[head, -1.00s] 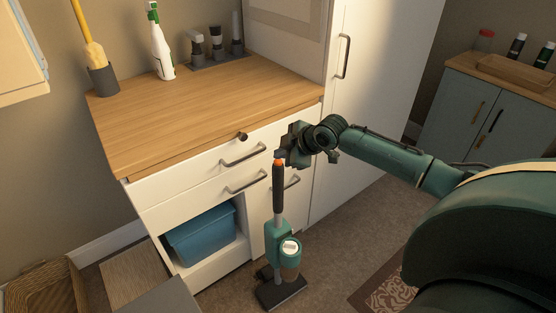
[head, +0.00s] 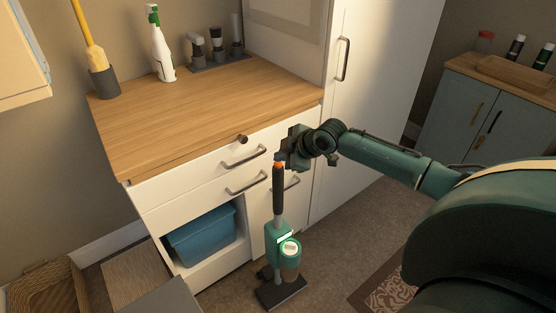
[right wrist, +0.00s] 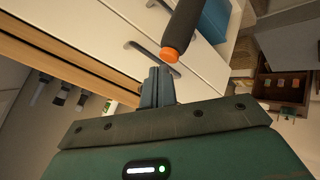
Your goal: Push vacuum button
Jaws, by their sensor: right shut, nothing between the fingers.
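The teal upright vacuum (head: 271,234) stands on the floor in front of the white drawers. Its dark handle (head: 278,190) rises to an orange button (head: 278,164) at the top. A white bar and a green ring around the dial show bright on its body. My right gripper (head: 281,157) is shut and empty, with its tips at the button; the head view does not settle contact. In the right wrist view the shut fingers (right wrist: 158,73) lie just beside the orange button (right wrist: 169,54), with a small gap in the picture. My left gripper is out of view.
The cabinet's wooden counter (head: 190,115) bears a spray bottle (head: 162,48) and several small items at the back. Drawer handles (head: 245,157) stick out near my right gripper. A blue bin (head: 203,238) sits in the lower opening. A patterned rug (head: 395,297) lies at right.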

